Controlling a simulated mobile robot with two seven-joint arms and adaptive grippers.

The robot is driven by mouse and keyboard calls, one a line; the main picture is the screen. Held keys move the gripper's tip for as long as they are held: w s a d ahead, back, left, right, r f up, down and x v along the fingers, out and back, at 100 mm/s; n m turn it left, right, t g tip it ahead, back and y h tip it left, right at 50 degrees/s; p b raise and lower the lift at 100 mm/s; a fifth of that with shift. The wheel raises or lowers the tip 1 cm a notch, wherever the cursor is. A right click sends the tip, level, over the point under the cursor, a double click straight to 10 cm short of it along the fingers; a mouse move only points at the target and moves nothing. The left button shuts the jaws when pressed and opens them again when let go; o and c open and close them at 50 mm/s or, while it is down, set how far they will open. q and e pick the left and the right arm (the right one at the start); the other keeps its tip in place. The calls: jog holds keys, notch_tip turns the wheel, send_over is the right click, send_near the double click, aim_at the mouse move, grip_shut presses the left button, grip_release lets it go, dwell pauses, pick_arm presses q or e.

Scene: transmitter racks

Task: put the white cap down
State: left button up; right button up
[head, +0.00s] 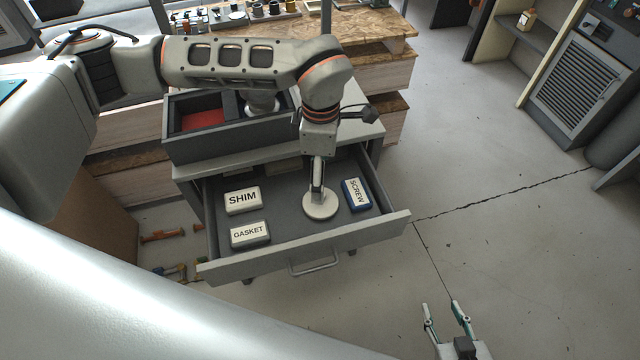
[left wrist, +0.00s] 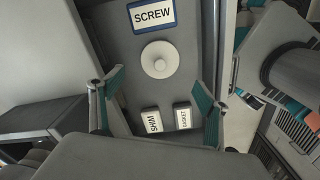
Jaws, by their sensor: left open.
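The white cap (head: 320,205), a round disc with a small knob, lies flat on the floor of the open grey drawer (head: 287,222). It also shows in the left wrist view (left wrist: 160,60), whole and clear of the fingers. My left gripper (head: 317,185) points down just above the cap in the head view; the arm hides part of it. In the left wrist view its two green-padded fingers stand wide apart with nothing between them. My right gripper (head: 443,305) is at the bottom right over bare floor, its fingers apart and empty.
In the drawer, the SHIM box (head: 242,200) and GASKET box (head: 250,235) lie left of the cap and the blue SCREW box (head: 356,194) to its right. A grey bin with a red inside (head: 205,122) stands on the cabinet top. The floor to the right is clear.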

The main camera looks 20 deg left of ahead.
pick_arm(q)
notch_tip(320, 180, up, 3)
jog(key=shift+f, duration=0.1)
dwell(0.5)
